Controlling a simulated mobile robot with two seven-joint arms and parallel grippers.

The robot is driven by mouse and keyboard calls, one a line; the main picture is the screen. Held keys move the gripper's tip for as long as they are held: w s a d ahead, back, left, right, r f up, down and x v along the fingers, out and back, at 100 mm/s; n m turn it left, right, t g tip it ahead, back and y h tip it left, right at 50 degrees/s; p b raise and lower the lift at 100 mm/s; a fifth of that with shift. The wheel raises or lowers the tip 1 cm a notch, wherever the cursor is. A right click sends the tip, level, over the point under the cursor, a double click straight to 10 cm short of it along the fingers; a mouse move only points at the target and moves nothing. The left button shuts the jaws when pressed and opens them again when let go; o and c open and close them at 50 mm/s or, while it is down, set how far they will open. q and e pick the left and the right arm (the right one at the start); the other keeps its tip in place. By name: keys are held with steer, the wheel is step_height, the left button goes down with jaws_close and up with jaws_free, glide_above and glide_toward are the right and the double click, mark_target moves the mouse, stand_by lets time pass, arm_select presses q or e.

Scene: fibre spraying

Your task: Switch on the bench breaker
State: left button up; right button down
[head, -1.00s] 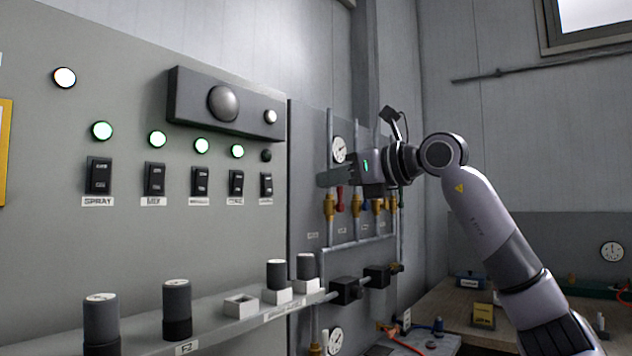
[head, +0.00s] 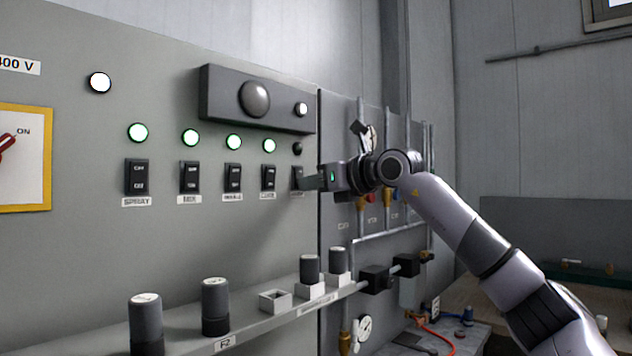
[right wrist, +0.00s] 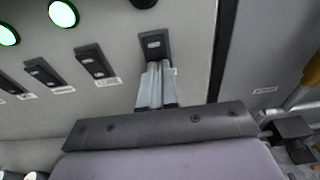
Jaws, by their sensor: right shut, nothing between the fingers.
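The row of black breakers on the grey panel ends at the right with a breaker (head: 297,174) whose label is mostly hidden; I take it for the bench breaker. The lamp (head: 297,149) above it is dark, while the other breakers' lamps glow green. My right gripper (head: 308,183) is shut and empty, its fingertips at this last breaker from the right. In the right wrist view the fingers (right wrist: 156,88) lie over the lower part of the breaker (right wrist: 153,43); its upper part shows. I cannot tell whether they touch. My left gripper is not in view.
The neighbouring breaker (head: 268,177) is close on the left. A dark box with a round dome (head: 254,98) juts out above the row. A ledge with black cylinders (head: 215,305) runs below. Pipes and valves (head: 372,197) stand right of the panel, near my right arm.

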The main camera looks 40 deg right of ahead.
steer(key=t+b, duration=0.1)
steer(key=b, duration=0.1)
steer(key=t+b, duration=0.1)
steer(key=b, duration=0.2)
steer(key=shift+w+f+t, duration=0.15)
steer(key=shift+w+t, duration=0.15)
steer(key=shift+t, duration=0.1)
